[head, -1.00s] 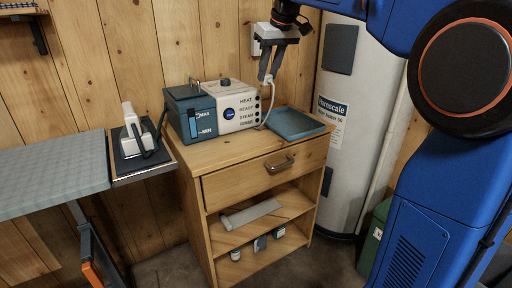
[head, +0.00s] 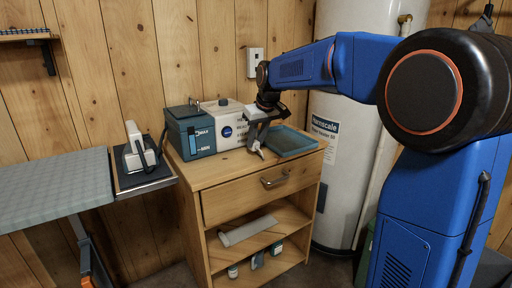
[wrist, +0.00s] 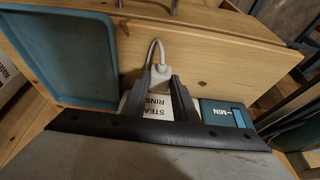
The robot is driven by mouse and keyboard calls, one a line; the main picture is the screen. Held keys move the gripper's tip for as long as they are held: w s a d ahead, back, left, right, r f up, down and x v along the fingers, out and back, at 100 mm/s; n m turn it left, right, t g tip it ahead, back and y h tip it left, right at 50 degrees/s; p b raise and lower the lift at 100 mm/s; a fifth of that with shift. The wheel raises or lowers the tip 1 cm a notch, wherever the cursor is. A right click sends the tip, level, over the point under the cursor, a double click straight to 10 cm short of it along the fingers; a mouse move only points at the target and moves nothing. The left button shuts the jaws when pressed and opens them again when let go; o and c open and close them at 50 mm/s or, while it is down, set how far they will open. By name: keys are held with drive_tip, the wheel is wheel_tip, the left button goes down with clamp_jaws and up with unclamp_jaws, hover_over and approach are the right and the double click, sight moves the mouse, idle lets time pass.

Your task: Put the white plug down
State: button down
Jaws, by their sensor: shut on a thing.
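My gripper (head: 257,149) is low over the wooden cabinet top, between the steam station and the blue tray. It is shut on the white plug (wrist: 160,76), which shows between the two dark fingers in the wrist view. In the head view the gripper hides most of the plug. I cannot tell whether the plug touches the cabinet top (head: 215,176). The white and blue steam station (head: 188,139) stands at the left of the cabinet top, its front panel partly hidden by my gripper.
The blue tray (head: 291,141) lies at the right of the cabinet top. The wall socket (head: 255,62) is empty. A steam iron (head: 137,147) rests on a stand beside the grey ironing board (head: 52,184). The front of the cabinet top is clear.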

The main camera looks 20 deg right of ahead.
sight(257, 144)
drive_tip(key=shift+f, duration=1.4)
drive_tip(key=shift+f, duration=0.1)
drive_tip(key=c, duration=1.4)
unclamp_jaws()
drive_tip(key=v, duration=1.2)
drive_tip(key=s+d+f+m, duration=0.1)
drive_tip(key=s+d+f, duration=0.15)
drive_tip(key=s, duration=0.85)
drive_tip(key=s+d+f+m, duration=0.1)
drive_tip(key=s+f, duration=0.3)
drive_tip(key=s, duration=0.6)
drive_tip(key=s+d+f+m+h, duration=0.1)
drive_tip(key=s+d+f, duration=0.1)
drive_tip(key=s+f, duration=1.1)
drive_tip(key=s, duration=0.4)
drive_tip(key=shift+s+f+m+t, duration=0.15)
drive_tip(key=shift+f+m+t, duration=0.05)
drive_tip(key=shift+m+t, duration=0.1)
